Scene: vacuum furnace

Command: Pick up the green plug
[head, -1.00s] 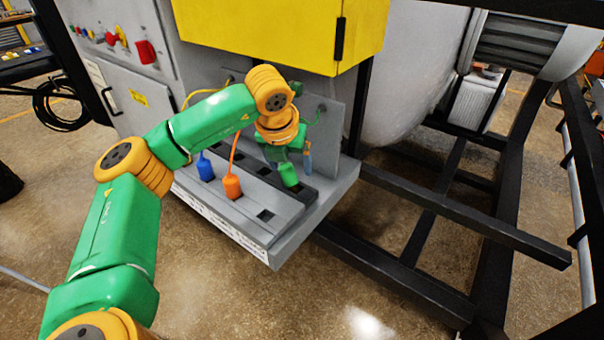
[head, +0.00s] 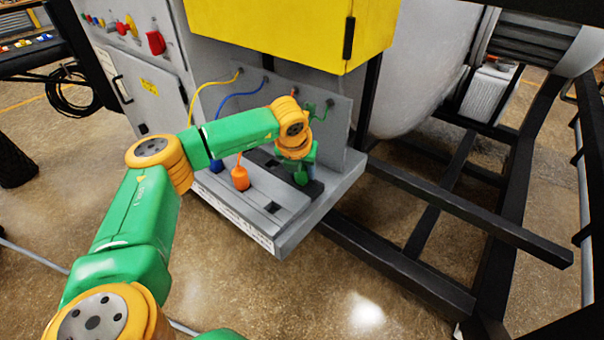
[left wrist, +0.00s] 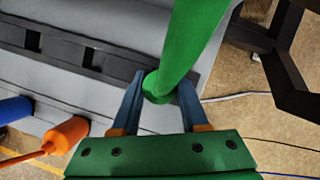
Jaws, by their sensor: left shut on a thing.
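The green plug (head: 301,178) is at the right end of the grey socket shelf, by the dark socket strip, in the head view. It also shows large in the left wrist view (left wrist: 190,45), running up from between the blue fingers. My left gripper (head: 305,165) comes down over it from above and is shut on it; the left wrist view shows the fingertips (left wrist: 160,90) on either side of its round end. The head view partly hides the fingers behind the wrist. I cannot tell whether the plug touches the shelf. My right gripper is not in view.
An orange plug (head: 240,178) and a blue plug (head: 216,164) stand to the left on the shelf (head: 290,235). An empty square socket (head: 273,207) lies in front. A back panel (head: 338,115) with cables rises behind, under a yellow box (head: 270,30). Black frame bars (head: 430,210) run at right.

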